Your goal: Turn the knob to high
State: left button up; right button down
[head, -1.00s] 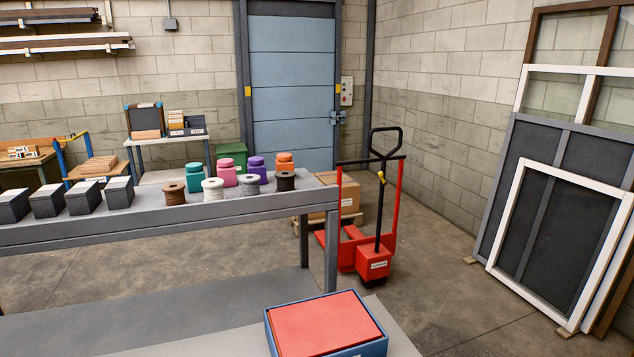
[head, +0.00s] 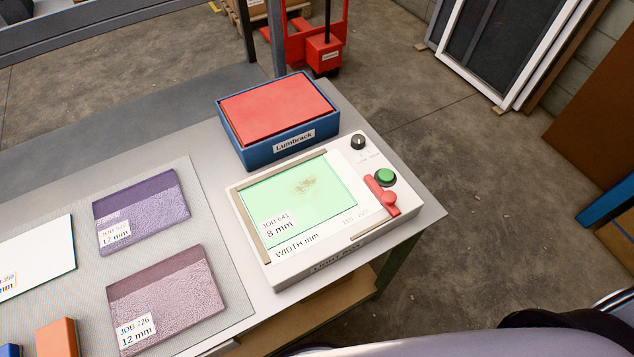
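The black round knob (head: 358,142) sits at the back right of the top of a white light box (head: 290,267). Small markings lie just below the knob, too small to read. A green button (head: 385,177) and a red lever (head: 381,198) are nearer the front on the same panel. The box has a lit green screen (head: 318,200) with a label reading JOB 641, 8 mm. Neither of my grippers shows in the head view.
A blue box with a red top (head: 278,115), labelled Lumbrack, stands just behind the light box. A purple sample (head: 155,200) and a mauve sample (head: 180,285) lie on a mat to the left. The table's right edge is close to the light box.

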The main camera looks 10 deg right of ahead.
aim_at(358, 141)
jog(key=l+z, duration=0.5)
jog(key=l, duration=0.9)
